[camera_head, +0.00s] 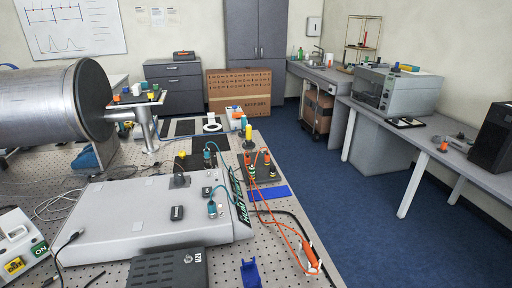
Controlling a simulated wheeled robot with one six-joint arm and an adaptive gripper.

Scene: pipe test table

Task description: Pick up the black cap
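I cannot tell for certain which thing is the black cap. A small black block (177,213) lies on top of the flat grey box (135,222) on the perforated table. A smaller dark piece (207,191) sits farther right on the same box, next to a teal connector (212,207). The large metal pipe (35,104) at the left has a dark round end face (92,99). My gripper is not in view.
Orange cables (283,226) and a dark board (260,172) lie along the perforated table's right side. A black box (168,270) and a blue holder (250,273) stand at the front. Blue floor (380,235) is clear between this table and the right bench (440,150).

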